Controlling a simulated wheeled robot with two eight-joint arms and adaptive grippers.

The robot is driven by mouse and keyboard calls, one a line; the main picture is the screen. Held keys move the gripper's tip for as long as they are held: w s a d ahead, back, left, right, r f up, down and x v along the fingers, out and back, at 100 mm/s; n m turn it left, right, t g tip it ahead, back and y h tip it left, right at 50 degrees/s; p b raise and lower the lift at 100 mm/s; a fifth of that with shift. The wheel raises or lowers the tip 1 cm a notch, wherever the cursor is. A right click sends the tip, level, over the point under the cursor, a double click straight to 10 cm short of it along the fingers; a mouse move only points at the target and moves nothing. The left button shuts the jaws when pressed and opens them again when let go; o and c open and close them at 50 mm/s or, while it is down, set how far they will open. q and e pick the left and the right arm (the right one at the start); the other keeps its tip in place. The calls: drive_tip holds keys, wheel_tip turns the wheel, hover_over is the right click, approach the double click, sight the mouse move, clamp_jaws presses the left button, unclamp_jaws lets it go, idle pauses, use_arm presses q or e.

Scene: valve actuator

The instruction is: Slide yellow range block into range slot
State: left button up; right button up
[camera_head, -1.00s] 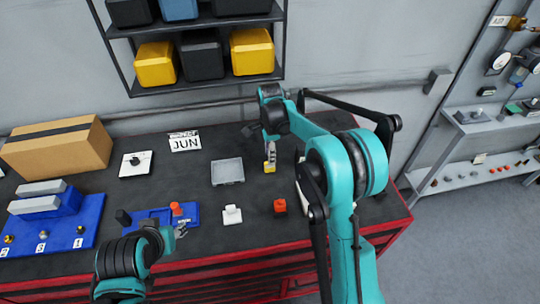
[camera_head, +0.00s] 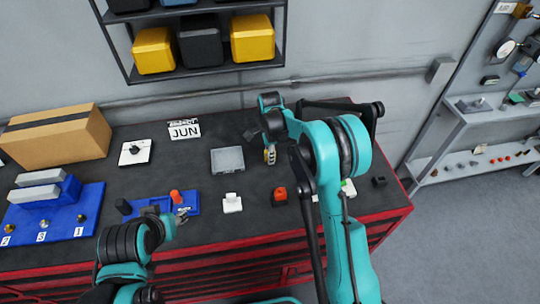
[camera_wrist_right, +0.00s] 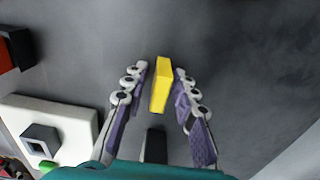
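The yellow range block (camera_wrist_right: 160,84) stands between the two fingers of my right gripper (camera_wrist_right: 161,78) in the right wrist view. The fingers are open, with a narrow gap showing on each side of the block. In the head view, my right gripper (camera_head: 270,155) is low over the table, right of the grey tray, and mostly covers the block. My left gripper (camera_head: 182,216) is beside the blue fixture (camera_head: 152,207), which carries an orange-red piece (camera_head: 175,197). Its fingers are too small to read. I cannot tell which opening is the range slot.
A grey tray (camera_head: 228,160), a white piece (camera_head: 232,203) and a red-and-black block (camera_head: 280,195) are near my right gripper. A white plate (camera_wrist_right: 52,118) lies left in the wrist view. A cardboard box (camera_head: 60,137) and blue stand (camera_head: 62,222) are at the left.

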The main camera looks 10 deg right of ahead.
clamp_jaws()
drive_tip(key=shift+r, duration=0.15)
